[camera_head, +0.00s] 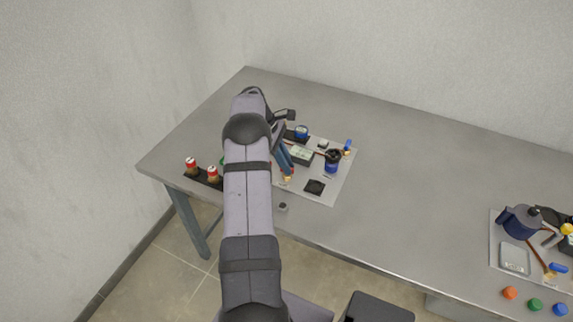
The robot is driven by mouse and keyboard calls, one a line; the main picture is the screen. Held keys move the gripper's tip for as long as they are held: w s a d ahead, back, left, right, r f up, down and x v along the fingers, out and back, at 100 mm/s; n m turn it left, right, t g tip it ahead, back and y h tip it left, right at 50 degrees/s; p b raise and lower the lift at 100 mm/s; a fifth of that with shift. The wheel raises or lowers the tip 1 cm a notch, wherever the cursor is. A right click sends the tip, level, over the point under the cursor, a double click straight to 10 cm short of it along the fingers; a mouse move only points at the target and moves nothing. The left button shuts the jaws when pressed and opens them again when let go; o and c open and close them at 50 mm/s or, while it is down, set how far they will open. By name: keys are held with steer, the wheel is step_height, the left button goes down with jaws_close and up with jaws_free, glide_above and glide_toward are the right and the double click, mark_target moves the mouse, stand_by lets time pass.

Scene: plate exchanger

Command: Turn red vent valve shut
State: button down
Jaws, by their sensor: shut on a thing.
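My gripper (287,175) reaches down over the left part of a light grey board (342,180) on the table. Its fingers are shut at a small brass-coloured fitting (287,179), which looks like the body of the vent valve. The valve's red handle is hidden between or behind the fingers, so its angle cannot be told.
The board also carries a dark blue pot-like part (332,162), a green-white box (301,155), a blue-handled valve (348,146) and a black square (314,187). Red-and-white cans (191,164) stand left of my arm. A second board (495,237) lies far right. The table between is clear.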

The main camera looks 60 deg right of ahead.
steer(key=shift+m+y, duration=0.4)
steer(key=shift+m, duration=0.5)
steer(key=c, duration=1.8)
jaws_free()
steer(key=shift+o, duration=0.2)
steer(key=shift+r, duration=0.1)
steer(key=shift+w+r+b, duration=0.35)
steer(key=shift+r+b, duration=0.1)
steer(key=shift+r, duration=0.05)
steer(key=v, duration=0.6)
steer(key=shift+b, duration=0.45)
